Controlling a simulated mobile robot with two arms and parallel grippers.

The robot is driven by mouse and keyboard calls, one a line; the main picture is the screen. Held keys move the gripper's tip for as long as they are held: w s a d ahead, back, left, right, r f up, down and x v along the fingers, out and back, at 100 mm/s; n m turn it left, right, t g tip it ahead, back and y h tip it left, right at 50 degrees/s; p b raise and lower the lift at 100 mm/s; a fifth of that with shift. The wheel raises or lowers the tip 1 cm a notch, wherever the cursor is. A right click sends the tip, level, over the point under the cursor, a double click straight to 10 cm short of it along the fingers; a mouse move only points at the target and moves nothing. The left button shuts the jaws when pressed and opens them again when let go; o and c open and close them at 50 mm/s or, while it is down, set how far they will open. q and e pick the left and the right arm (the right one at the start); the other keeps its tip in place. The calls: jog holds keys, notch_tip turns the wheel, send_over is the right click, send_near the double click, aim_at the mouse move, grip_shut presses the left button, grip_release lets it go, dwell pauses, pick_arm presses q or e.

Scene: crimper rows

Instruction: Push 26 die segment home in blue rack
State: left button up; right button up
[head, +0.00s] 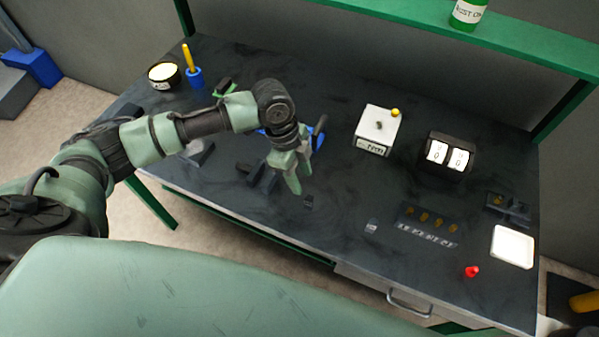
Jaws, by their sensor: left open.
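My left gripper (300,182) is open above the middle of the dark bench, its fingers pointing down. Blue parts (318,139) show behind it; they may be the blue rack, which my wrist and fingers mostly hide. A small dark block (308,202) lies on the bench just in front of the fingertips, apart from them. A small grey block (371,226) lies farther right. I cannot read 26 on either block, and whether a segment sits in the blue rack is hidden. My right gripper is not in view.
A white-topped box with a yellow knob (379,130) and a black counter (448,157) stand at the back right. A dark plate with gold discs (427,220), a white tray (513,246) and a red piece (472,271) lie right. A blue cup (195,77) stands back left.

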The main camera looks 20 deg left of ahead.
aim_at(308, 197)
pick_arm(q)
jog(key=b+x, duration=0.6)
jog(key=b, duration=0.1)
jog(key=shift+a+f, duration=0.1)
jog(key=shift+f, duration=0.2)
jog(key=b+x, duration=0.1)
jog(key=x, duration=0.2)
jog(key=shift+f, duration=0.2)
jog(key=shift+d+f+b, duration=0.2)
jog(key=shift+f+b, duration=0.15)
grip_shut()
jog(key=shift+r, duration=0.15)
